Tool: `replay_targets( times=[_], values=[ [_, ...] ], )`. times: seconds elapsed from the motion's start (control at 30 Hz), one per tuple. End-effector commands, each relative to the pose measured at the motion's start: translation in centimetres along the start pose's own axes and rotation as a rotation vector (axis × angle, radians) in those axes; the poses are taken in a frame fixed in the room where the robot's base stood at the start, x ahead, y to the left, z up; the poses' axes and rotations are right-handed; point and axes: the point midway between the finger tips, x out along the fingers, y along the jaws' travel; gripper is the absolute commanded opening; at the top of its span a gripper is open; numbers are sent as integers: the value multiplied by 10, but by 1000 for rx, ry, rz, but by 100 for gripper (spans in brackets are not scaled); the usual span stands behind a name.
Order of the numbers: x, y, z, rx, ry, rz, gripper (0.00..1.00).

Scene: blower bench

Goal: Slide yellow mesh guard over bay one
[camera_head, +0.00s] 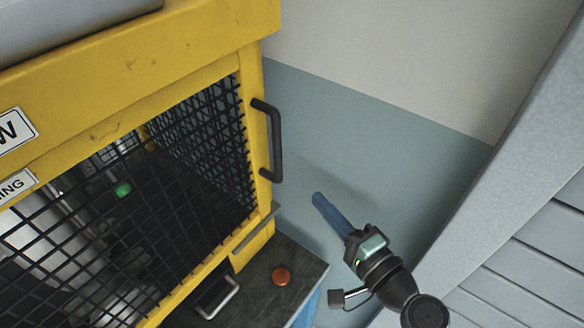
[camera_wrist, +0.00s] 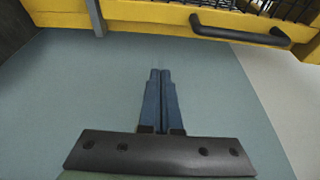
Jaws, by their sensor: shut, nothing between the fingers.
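The yellow mesh guard (camera_head: 255,90) fills the left of the head view, a yellow frame with black wire mesh. A black bar handle (camera_head: 275,140) is on its right edge. The handle (camera_wrist: 240,35) also shows at the top of the wrist view, with part of the yellow frame (camera_wrist: 150,18). My gripper (camera_head: 317,198) is right of and below the handle in the head view, apart from it. Its blue fingers (camera_wrist: 160,72) are together and empty. Dim machinery with a green spot (camera_head: 123,189) shows through the mesh. I cannot tell which part is bay one.
A silver handle (camera_head: 217,298) is at the bottom. A grey panelled surface (camera_head: 530,240) stands at the right. The two-tone wall (camera_head: 370,110) between is bare.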

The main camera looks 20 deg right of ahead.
Motion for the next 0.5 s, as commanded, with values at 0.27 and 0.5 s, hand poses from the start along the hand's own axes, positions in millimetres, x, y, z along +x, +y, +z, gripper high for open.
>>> replay_targets(
  times=[0.27,0.5],
  values=[
    [45,-2,1,-2,-4,-1,0],
    [92,-1,1,-2,-3,-1,0]
  ],
)
